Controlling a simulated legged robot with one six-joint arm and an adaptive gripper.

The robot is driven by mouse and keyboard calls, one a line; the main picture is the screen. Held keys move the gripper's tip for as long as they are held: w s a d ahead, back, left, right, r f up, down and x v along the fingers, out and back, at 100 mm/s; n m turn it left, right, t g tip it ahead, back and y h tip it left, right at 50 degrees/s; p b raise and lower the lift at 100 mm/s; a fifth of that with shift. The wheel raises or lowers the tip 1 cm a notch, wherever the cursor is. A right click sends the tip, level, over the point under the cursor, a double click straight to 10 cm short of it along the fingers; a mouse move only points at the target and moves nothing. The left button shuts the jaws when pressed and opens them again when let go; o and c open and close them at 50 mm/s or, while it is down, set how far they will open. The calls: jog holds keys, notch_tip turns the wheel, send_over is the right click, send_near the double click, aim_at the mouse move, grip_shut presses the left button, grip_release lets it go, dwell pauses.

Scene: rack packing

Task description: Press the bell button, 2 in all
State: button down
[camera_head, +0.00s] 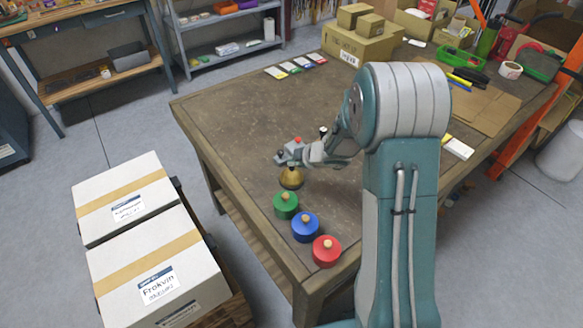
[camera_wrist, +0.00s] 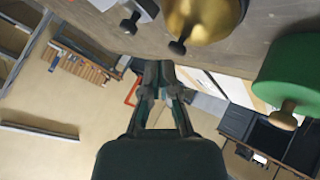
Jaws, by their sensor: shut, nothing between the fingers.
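A gold dome-shaped bell (camera_head: 291,179) stands on the table behind the green round piece; its top is partly covered in the head view. In the wrist view the gold bell (camera_wrist: 205,18) hangs at the top with a dark knob, as that view is upside down. My gripper (camera_head: 312,154) is above the table close to the bell; in the wrist view my gripper (camera_wrist: 158,68) has its fingers together and empty, apart from the knob. Whether the head view shows it touching the bell is unclear.
Green (camera_head: 286,206), blue (camera_head: 305,227) and red (camera_head: 326,251) round pieces with wooden knobs line the table's near left edge. A grey block (camera_wrist: 143,8) with a dark knob is beside the bell. Cardboard boxes (camera_head: 352,45) stand at the back; the table's left middle is clear.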

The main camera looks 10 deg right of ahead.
aim_at(294, 168)
jog(key=shift+r, duration=0.15)
jog(key=shift+r, duration=2.5)
jog(key=shift+r, duration=0.15)
jog(key=s+d+r+m+t+h, duration=0.2)
jog(key=s+d+r+m+h, duration=0.15)
jog(key=r, duration=0.55)
jog(key=s+d+r+m+t+h, duration=0.1)
jog(key=s+d+r+m+h, duration=0.1)
jog(key=s+r+m+h, duration=0.45)
jog(key=s+a+r+m+g+y, duration=0.1)
jog(key=s+a+m+g+y, duration=0.1)
jog(key=s, duration=0.9)
jog(key=s+a+r+m+g+y, duration=0.1)
jog(key=s+a+m+g+y, duration=0.1)
jog(key=s, duration=0.9)
jog(key=shift+s+a+m+g+y, duration=0.4)
jog(key=shift+a+m+g, duration=0.1)
jog(key=shift+a+m, duration=0.45)
